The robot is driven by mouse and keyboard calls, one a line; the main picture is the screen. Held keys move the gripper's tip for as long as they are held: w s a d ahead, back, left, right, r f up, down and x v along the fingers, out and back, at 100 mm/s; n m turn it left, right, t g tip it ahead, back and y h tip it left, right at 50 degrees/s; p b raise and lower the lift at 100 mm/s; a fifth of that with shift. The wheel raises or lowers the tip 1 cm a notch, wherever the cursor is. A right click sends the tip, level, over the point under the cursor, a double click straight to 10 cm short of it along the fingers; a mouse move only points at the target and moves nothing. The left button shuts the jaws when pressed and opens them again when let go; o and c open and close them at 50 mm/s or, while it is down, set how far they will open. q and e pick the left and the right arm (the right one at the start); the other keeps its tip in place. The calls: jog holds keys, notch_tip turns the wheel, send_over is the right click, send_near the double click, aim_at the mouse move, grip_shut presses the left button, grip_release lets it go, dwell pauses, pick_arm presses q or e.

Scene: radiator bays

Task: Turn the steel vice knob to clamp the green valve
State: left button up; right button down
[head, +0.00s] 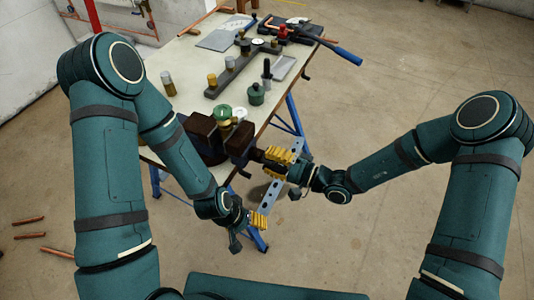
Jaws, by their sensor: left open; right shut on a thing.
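The green valve (224,112) sits at the dark brown vice (204,130) on the near right corner of the bench, between its two jaw blocks; whether the jaws touch it cannot be told. My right gripper (274,160), with yellow finger pads, is at the outer end of the vice screw, off the bench edge. It is shut on the steel vice knob, which the fingers mostly hide. My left gripper (257,219) is open and empty, lower and nearer to me, apart from the vice.
The bench top (187,65) holds a dark green lidded pot (256,94), a rack with small fittings (237,70), brass cylinders and a blue-handled tool (345,54). Copper pipes lie on the left floor. The right floor is clear.

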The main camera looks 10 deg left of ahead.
jog(key=m+p, duration=0.2)
jog(key=m, duration=0.3)
jog(key=shift+r+p, duration=0.1)
jog(key=shift+p, duration=0.2)
jog(key=m+p, duration=0.2)
jog(key=m, duration=0.3)
jog(key=shift+m, duration=0.3)
jog(key=m+p, duration=0.2)
jog(key=m, duration=0.3)
jog(key=m+p, duration=0.1)
jog(key=m, duration=0.3)
jog(key=shift+f, duration=0.2)
pick_arm(q)
notch_tip(320, 180, up, 9)
jog(key=w, duration=0.1)
jog(key=shift+w+a+t, duration=0.25)
jog(key=shift+w+t, duration=0.05)
jog(key=shift+w, duration=0.1)
pick_arm(e)
jog(key=c, duration=0.8)
grip_release()
jog(key=shift+d, duration=0.1)
